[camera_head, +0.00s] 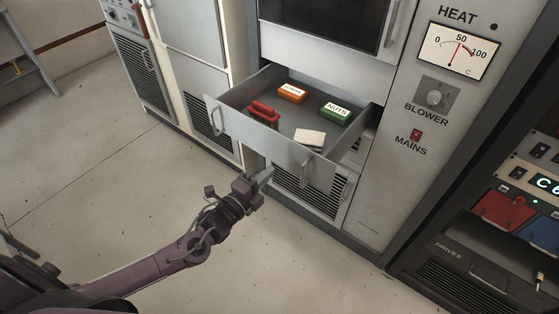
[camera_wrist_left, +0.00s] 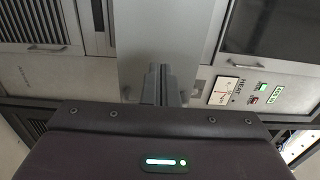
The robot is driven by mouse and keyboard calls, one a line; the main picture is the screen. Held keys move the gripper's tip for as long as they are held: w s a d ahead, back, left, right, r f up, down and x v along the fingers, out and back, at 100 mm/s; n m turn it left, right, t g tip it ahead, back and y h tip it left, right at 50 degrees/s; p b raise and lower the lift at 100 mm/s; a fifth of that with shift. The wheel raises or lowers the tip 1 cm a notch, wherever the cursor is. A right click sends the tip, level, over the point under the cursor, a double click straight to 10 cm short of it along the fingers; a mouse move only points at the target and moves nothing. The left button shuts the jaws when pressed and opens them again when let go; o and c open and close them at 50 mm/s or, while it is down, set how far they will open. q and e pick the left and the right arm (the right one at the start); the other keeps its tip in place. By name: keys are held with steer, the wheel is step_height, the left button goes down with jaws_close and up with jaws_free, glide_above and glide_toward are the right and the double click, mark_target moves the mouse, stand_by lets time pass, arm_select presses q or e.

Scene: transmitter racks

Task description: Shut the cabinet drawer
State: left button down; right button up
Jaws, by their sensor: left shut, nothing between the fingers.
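The grey cabinet drawer (camera_head: 255,133) is pulled out of the cabinet in the head view. Inside it lie an orange box (camera_head: 292,92), a green box labelled NUTS (camera_head: 336,113), a red object (camera_head: 264,110) and a pale pad (camera_head: 310,137). A handle (camera_head: 307,167) is on the drawer's front. My left gripper (camera_head: 265,177) is shut and empty, close in front of and below the drawer front. In the left wrist view its fingers (camera_wrist_left: 160,84) point at a flat grey panel (camera_wrist_left: 160,35). I cannot tell whether they touch it. My right gripper is not in view.
Below the drawer is a vented panel (camera_head: 310,195). White cabinets (camera_head: 190,70) stand to the left. The floor (camera_head: 90,190) in front is clear.

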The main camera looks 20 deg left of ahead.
mark_target(287, 155)
arm_select(q)
steer(key=x, duration=0.6)
steer(key=shift+w+p, duration=0.1)
steer(key=shift+p, duration=0.25)
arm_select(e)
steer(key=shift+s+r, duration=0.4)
arm_select(q)
steer(key=shift+w, duration=0.1)
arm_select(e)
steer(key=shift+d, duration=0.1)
